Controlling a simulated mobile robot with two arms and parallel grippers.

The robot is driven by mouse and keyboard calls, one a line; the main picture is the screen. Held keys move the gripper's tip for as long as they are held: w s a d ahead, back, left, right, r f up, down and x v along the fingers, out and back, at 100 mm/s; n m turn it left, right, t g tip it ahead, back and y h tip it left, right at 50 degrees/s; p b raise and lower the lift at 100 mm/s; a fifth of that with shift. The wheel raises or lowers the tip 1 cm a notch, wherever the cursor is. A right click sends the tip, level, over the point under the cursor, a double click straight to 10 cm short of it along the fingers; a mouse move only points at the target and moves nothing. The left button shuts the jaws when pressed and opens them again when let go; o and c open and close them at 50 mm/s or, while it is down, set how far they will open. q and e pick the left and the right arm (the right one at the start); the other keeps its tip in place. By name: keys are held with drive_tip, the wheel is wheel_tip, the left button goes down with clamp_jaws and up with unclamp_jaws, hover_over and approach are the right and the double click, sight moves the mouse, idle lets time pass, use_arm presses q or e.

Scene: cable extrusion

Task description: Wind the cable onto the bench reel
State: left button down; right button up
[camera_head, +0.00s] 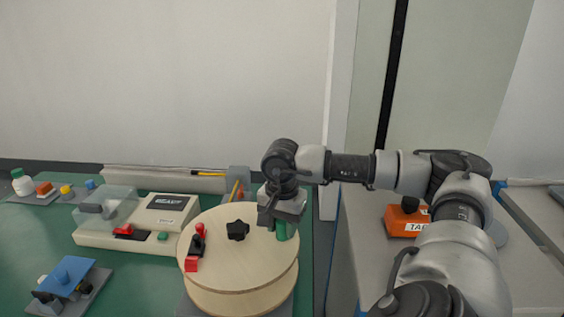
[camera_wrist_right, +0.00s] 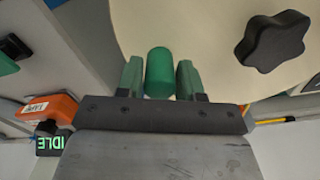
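The bench reel (camera_head: 222,262) is a pale wooden drum with a black star knob (camera_head: 238,230) at its middle and a red clamp-like part (camera_head: 196,250) on its left. A green upright handle (camera_wrist_right: 160,72) stands near the reel's edge. My right gripper (camera_head: 281,222) is over that handle. In the right wrist view its two greenish fingers (camera_wrist_right: 160,80) stand on either side of the handle, with narrow gaps, so it is open around it. The star knob also shows in the right wrist view (camera_wrist_right: 272,42). My left gripper is out of view. I cannot make out the cable clearly.
A cream machine (camera_head: 165,220) with a clear cover and a red part stands left of the reel. A blue-topped fixture (camera_head: 68,274) is at the front left. Small containers (camera_head: 48,188) stand at the back left. An orange labelled box (camera_head: 405,218) sits on the right-hand surface.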

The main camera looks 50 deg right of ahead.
drive_tip(key=o, duration=0.3)
wheel_tip(320, 180, up, 11)
drive_tip(key=shift+f+p, duration=0.1)
drive_tip(key=shift+p, duration=0.35)
